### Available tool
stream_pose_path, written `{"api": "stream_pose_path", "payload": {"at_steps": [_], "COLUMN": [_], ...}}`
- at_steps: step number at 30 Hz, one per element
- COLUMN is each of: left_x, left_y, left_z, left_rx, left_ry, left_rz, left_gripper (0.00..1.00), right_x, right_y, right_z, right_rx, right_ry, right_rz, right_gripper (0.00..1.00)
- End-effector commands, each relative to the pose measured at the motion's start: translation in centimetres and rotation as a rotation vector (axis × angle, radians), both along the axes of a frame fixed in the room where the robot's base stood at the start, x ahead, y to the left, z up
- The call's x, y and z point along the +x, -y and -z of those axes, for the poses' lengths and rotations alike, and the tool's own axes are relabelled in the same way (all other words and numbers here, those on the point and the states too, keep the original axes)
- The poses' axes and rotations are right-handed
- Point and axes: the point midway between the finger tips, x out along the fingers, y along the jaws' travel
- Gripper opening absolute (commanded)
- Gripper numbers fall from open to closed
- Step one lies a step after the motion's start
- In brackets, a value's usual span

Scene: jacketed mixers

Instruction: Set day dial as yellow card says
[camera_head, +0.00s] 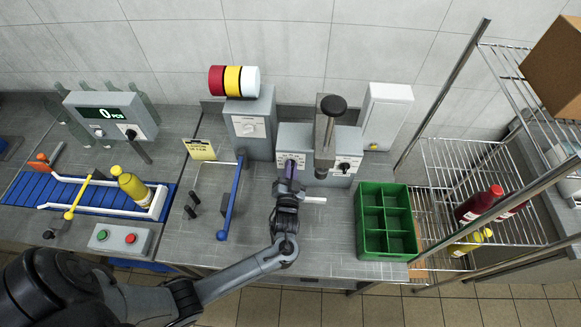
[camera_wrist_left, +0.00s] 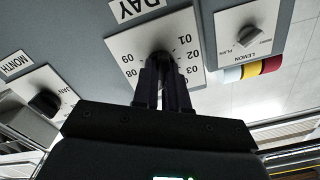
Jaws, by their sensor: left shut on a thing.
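The yellow card (camera_head: 199,149) stands left of the grey cabinet; its print is too small to read surely. The DAY dial plate (camera_wrist_left: 124,45) has numbers 01, 02, 03 down one side and 08, 09 on the other. The dark day dial knob (camera_wrist_left: 160,58) sits at its middle, partly covered by my left gripper (camera_wrist_left: 164,77). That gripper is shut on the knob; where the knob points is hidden. In the head view my left gripper (camera_head: 288,183) reaches the front of the day panel (camera_head: 291,158). My right gripper is not in view.
The MONTH dial (camera_wrist_left: 45,103) is close beside the day dial; it also shows in the head view (camera_head: 343,166). A PLAIN/LEMON dial (camera_head: 249,128) is on the cabinet. A blue-handled lever (camera_head: 231,202) stands left of my arm; a green crate (camera_head: 367,237) stands right.

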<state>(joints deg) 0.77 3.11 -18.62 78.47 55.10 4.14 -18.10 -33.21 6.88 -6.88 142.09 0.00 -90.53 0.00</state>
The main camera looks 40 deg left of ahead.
Motion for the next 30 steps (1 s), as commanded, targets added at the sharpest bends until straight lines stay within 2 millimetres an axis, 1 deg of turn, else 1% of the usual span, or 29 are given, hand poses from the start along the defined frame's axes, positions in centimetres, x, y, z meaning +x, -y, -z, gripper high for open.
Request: {"api": "stream_pose_path", "payload": {"at_steps": [12, 13, 17, 26, 30], "left_x": [0.03, 0.03, 0.03, -0.03, -0.64], "left_y": [0.01, 0.01, 0.00, 0.04, 0.53], "left_z": [-0.04, -0.05, -0.03, 0.00, 0.07], "left_rx": [0.007, 0.007, 0.007, 0.006, 0.004], "left_ry": [-0.003, -0.003, -0.003, -0.003, -0.004], "left_rz": [0.001, 0.001, 0.001, 0.000, 0.002], "left_gripper": [0.00, 0.17, 0.37, 0.38, 0.38], "right_x": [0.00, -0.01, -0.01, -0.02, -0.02], "right_y": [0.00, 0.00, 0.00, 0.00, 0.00], "right_z": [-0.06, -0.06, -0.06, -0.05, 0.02], "right_rx": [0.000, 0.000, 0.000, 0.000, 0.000], "right_ry": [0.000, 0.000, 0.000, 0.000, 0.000], "right_rz": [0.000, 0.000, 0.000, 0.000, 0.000], "right_gripper": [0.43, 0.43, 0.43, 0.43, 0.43]}}
